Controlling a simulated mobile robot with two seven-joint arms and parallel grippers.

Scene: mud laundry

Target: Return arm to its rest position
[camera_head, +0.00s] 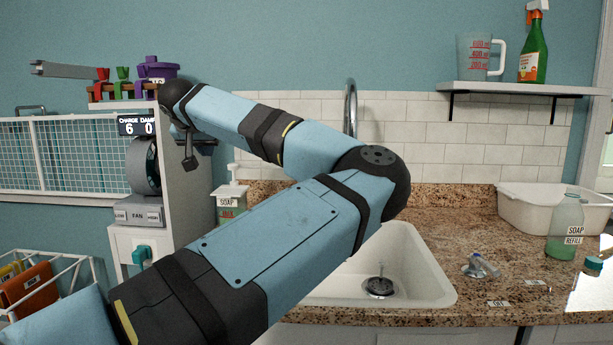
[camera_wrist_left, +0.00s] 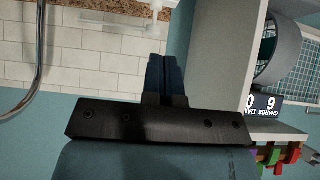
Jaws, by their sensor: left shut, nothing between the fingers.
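My left arm (camera_head: 290,225) comes in from the lower left, bends at a black elbow over the sink, and folds back toward the white cabinet at the left. My left gripper (camera_head: 190,160) hangs down in front of the cabinet's right side, small and dark in the head view. In the left wrist view its two fingers (camera_wrist_left: 165,78) lie together with nothing between them. My right gripper is in neither view.
A soap dispenser (camera_head: 231,205) stands beside the white sink (camera_head: 425,270), partly behind my arm. A fan (camera_head: 143,170) sits in the cabinet. The counter right of the sink holds a refill bottle (camera_head: 566,228) and a white tub (camera_head: 520,208). A shelf (camera_head: 520,89) hangs above.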

